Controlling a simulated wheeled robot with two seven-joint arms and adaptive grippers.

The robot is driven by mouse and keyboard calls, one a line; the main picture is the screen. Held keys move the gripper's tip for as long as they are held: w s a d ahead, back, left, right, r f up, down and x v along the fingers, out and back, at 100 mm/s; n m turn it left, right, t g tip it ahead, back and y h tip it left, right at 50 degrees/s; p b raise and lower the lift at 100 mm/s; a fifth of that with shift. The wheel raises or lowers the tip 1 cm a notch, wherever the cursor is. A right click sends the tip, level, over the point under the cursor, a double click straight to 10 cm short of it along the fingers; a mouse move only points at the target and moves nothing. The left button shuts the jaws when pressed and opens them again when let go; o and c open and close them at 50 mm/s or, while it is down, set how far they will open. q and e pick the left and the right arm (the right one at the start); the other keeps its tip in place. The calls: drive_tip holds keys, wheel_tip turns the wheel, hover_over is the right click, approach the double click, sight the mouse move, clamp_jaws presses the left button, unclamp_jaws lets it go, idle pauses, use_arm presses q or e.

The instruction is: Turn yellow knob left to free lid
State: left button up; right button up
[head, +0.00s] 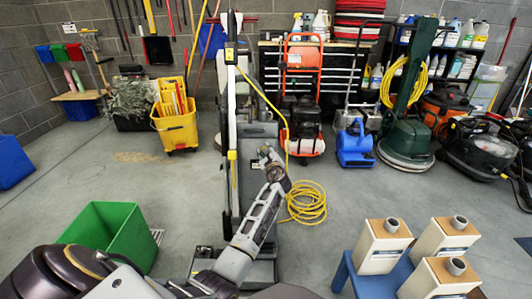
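An upright grey and black machine (258,132) with a tall handle stands in the middle of the head view. Small yellow parts show on its upright (230,54), one high and one lower down (232,156). I cannot tell which of them, if any, is the yellow knob, and I cannot make out a lid. My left arm reaches up from the lower left. Its gripper (266,155) is in front of the machine's body and hides part of it. The fingers are too small to tell open or shut, or whether they touch anything. My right gripper is not in view.
A green bin (109,228) stands at the lower left. A blue stand (369,284) with cream boxes (382,246) is at the lower right. A yellow cable coil (306,203) lies right of the machine. Cleaning machines and a yellow mop bucket (176,130) line the back.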

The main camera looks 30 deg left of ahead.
use_arm(q)
drive_tip(key=shift+r+n+g+h+p, duration=0.1)
drive_tip(key=shift+n+g+p, duration=0.65)
drive_tip(key=shift+n, duration=1.1)
drive_tip(key=shift+n+g+h+p, duration=0.1)
drive_tip(key=shift+n+g+p, duration=0.6)
drive_tip(key=shift+n, duration=1.2)
drive_tip(key=shift+r+n+g+h+p, duration=0.1)
drive_tip(key=shift+n+g+p, duration=0.35)
drive_tip(key=shift+n+p, duration=1)
use_arm(e)
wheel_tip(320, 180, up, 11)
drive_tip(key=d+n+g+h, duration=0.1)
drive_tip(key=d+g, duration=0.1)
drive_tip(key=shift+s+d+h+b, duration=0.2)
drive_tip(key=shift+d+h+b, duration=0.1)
drive_tip(key=shift+b, duration=0.15)
use_arm(q)
drive_tip(key=shift+f+n, duration=0.1)
drive_tip(key=shift+n, duration=0.3)
drive_tip(key=o, duration=1)
drive_tip(key=shift+d, duration=0.1)
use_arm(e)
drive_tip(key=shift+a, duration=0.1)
use_arm(q)
drive_tip(key=v, duration=0.7)
